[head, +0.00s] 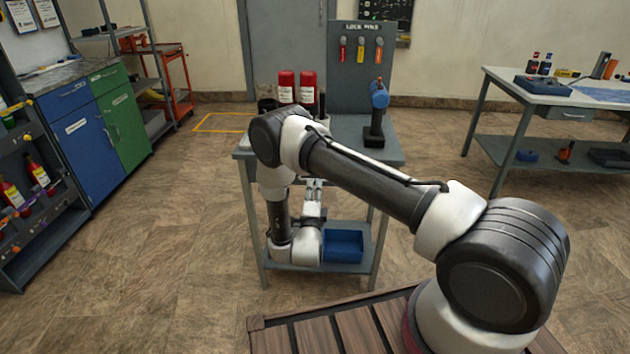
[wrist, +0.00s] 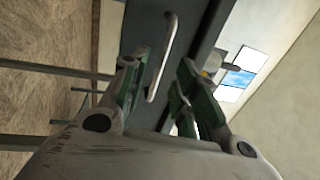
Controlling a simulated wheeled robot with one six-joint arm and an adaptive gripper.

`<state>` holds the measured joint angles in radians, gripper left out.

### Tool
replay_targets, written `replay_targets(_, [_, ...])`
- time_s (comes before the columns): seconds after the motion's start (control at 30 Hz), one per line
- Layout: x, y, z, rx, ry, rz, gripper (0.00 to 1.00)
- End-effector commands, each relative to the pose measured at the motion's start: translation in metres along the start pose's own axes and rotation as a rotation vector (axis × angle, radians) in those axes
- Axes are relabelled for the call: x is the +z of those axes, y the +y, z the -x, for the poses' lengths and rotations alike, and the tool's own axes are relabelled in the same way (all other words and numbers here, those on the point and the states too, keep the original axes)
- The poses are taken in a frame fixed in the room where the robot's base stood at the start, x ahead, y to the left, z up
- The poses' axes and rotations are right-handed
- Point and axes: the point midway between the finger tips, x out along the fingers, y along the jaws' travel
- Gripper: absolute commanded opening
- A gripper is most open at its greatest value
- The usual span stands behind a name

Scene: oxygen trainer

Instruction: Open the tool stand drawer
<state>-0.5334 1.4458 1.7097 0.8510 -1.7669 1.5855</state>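The grey tool stand (head: 393,152) stands ahead, with a pegboard panel at its back. My arm hides most of its front in the head view, so the drawer face does not show there. In the wrist view, a dark grey front (wrist: 143,30) carries a pale bar handle (wrist: 168,45). My gripper (wrist: 161,75) is open, with one finger on each side of the handle in the picture. Neither finger visibly touches it, and the depth between them is unclear. In the head view, my gripper (head: 314,184) points at the stand's front, below its top.
Red cylinders (head: 287,84) and a blue-headed tool (head: 379,97) stand on the stand's top. A blue bin (head: 343,246) sits on its lower shelf. A blue and green cabinet (head: 75,130) is at left, a white-topped table (head: 590,98) at right. Floor between is clear.

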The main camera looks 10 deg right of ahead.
Motion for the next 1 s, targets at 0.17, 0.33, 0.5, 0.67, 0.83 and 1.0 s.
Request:
replay_targets(0.17, [0.0, -0.001, -0.031, -0.001, 0.002, -0.002, 0.3])
replay_targets(0.33, [0.0, 0.0, -0.046, 0.001, 0.001, 0.001, 0.3])
replay_targets(0.5, [0.0, 0.0, -0.048, 0.001, -0.001, 0.001, 0.3])
replay_targets(0.67, [0.001, 0.0, -0.048, 0.001, -0.001, 0.001, 0.23])
replay_targets(0.83, [0.001, 0.0, -0.048, 0.002, -0.001, 0.002, 0.0])
replay_targets(1.0, [0.0, 0.0, -0.048, 0.002, -0.001, 0.002, 0.0])
